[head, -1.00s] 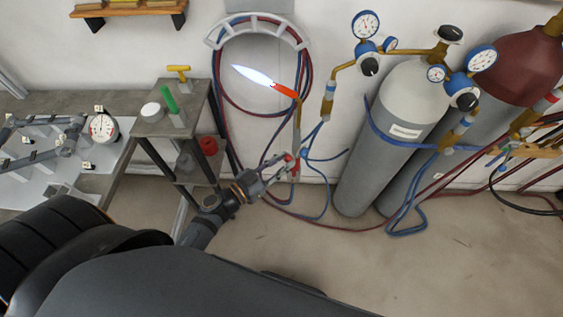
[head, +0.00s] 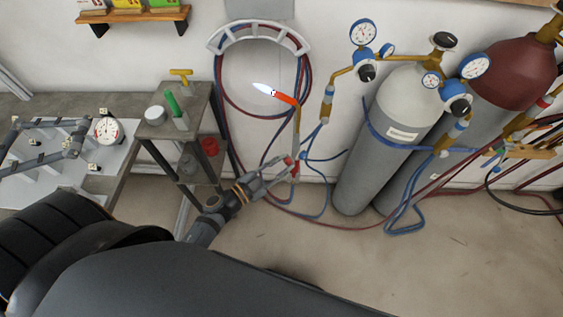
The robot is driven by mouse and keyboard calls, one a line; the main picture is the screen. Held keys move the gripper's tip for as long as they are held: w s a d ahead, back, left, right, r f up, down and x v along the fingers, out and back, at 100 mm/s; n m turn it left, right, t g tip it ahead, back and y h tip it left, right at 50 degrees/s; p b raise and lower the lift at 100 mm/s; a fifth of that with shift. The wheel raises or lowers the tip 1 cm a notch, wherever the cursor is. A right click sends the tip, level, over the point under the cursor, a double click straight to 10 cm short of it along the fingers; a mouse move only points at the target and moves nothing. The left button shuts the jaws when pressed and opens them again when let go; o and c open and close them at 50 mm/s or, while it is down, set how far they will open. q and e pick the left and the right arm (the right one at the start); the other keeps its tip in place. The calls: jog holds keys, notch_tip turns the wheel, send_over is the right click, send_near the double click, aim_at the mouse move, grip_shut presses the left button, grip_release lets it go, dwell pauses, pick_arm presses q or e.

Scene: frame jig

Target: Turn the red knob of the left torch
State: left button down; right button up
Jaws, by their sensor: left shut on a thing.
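My right gripper is not in view. Another torch (head: 525,151) lies at the right edge among red and blue hoses.
Grey (head: 390,145) and maroon (head: 515,72) gas cylinders with gauges stand at the right. A hose rack (head: 260,31) is on the wall. A small stand (head: 160,128) with a green stick and jars is left of the gripper. Hoses trail over the floor.

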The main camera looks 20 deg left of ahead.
pick_arm(q)
jog(key=m+p, duration=0.1)
jog(key=m, duration=0.5)
jog(key=shift+r, duration=0.1)
jog(key=shift+m, duration=0.3)
dwell(0.4)
jog(key=c, duration=1.1)
grip_release()
jog(key=v, duration=1.2)
jog(key=shift+d, duration=0.15)
